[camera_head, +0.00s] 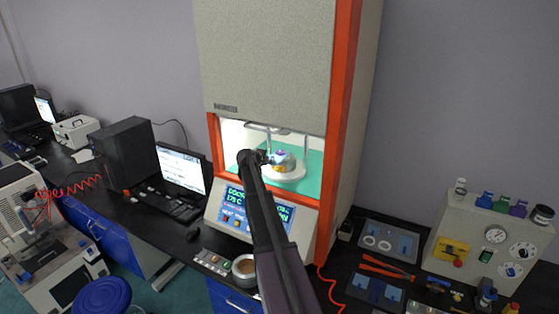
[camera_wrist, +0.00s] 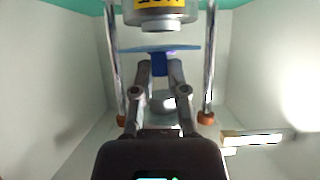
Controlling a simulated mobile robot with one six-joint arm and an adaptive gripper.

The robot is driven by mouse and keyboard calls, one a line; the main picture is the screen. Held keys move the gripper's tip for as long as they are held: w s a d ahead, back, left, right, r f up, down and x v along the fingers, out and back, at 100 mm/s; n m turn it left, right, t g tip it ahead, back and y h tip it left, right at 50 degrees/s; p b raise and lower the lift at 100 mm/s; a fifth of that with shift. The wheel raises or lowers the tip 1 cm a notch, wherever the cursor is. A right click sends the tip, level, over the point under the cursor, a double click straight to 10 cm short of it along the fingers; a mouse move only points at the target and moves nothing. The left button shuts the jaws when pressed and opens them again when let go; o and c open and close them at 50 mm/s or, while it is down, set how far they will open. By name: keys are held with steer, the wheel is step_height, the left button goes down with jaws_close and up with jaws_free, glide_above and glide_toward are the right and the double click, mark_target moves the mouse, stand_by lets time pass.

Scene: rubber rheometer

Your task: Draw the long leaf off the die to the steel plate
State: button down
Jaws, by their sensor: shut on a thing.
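My gripper (camera_wrist: 160,72) is inside the open chamber, with its fingers closed on a blue tab. The tab joins a thin blue leaf (camera_wrist: 184,48), seen almost edge-on in the wrist view. A silver die with a yellow label (camera_wrist: 160,14) stands just past the leaf; whether they touch is unclear. Another round metal part (camera_wrist: 163,103) shows behind the fingers. In the head view, my gripper (camera_head: 264,157) is at the left of the labelled die (camera_head: 286,165), and the leaf is hard to make out. Which bench plate is the steel one is unclear.
Chrome posts (camera_wrist: 209,60) (camera_wrist: 112,60) flank my gripper closely. The orange chamber frame (camera_head: 338,150) borders the opening at right. On the bench lie a plate with white rings (camera_head: 408,240) and a plate with blue pieces (camera_head: 362,290), with red-handled tools (camera_head: 385,267) between them.

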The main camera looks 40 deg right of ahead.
steer(key=s+a, duration=0.3)
steer(key=a, duration=0.4)
steer(key=s+a, duration=0.3)
steer(key=a, duration=0.5)
steer(key=shift+s+a, duration=0.2)
steer(key=shift+a, duration=0.05)
stand_by(2.3)
stand_by(0.4)
